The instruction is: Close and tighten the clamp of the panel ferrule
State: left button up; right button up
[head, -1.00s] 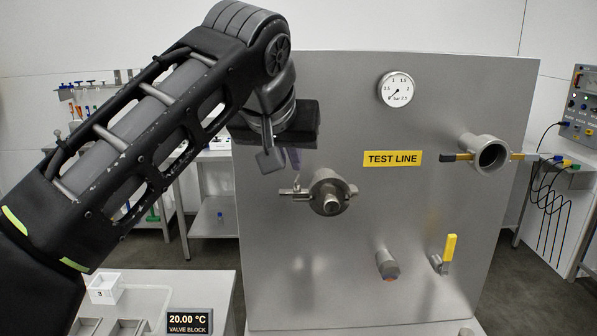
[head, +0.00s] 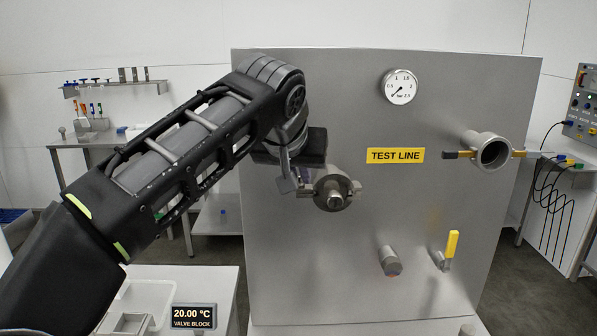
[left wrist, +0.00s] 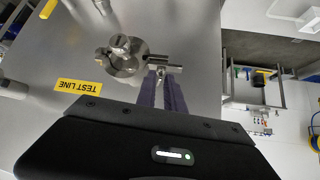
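The panel ferrule with its metal clamp (head: 331,190) sits on the steel panel, left of the TEST LINE label. The clamp surrounds the round fitting; a bolt and nut part (head: 304,193) sticks out on its left. In the left wrist view the clamp (left wrist: 124,48) is at top centre, with the bolt part (left wrist: 170,67) at my fingertips. My left gripper (head: 290,186) is beside the clamp's left side. Its two fingers (left wrist: 162,76) are apart with a narrow gap; contact with the bolt is unclear. Whether the clamp is fully shut is unclear. My right gripper is not in view.
A VALVE BLOCK display (head: 192,317) stands at lower left. Space below the clamp is clear.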

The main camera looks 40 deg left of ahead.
pick_arm(q)
jog(key=shift+c, duration=0.5)
grip_shut()
dwell(0.8)
dwell(0.5)
jog(key=shift+w+a+m+g+h+p, duration=0.1)
jog(key=shift+a+m+h+p, duration=0.5)
jog(key=shift+m+h, duration=1.05)
jog(key=shift+a+m+g+h+p, duration=0.1)
jog(key=shift+a+m+h+p, duration=0.15)
jog(key=shift+m+h+p, duration=1.4)
jog(key=shift+w+a+m+g+h+p, duration=0.15)
jog(key=shift+a+m+h, duration=0.25)
jog(key=shift+m+h, duration=1.25)
jog(key=shift+s+m+y, duration=0.1)
jog(key=shift+m+y, duration=0.45)
jog(key=shift+m, duration=0.2)
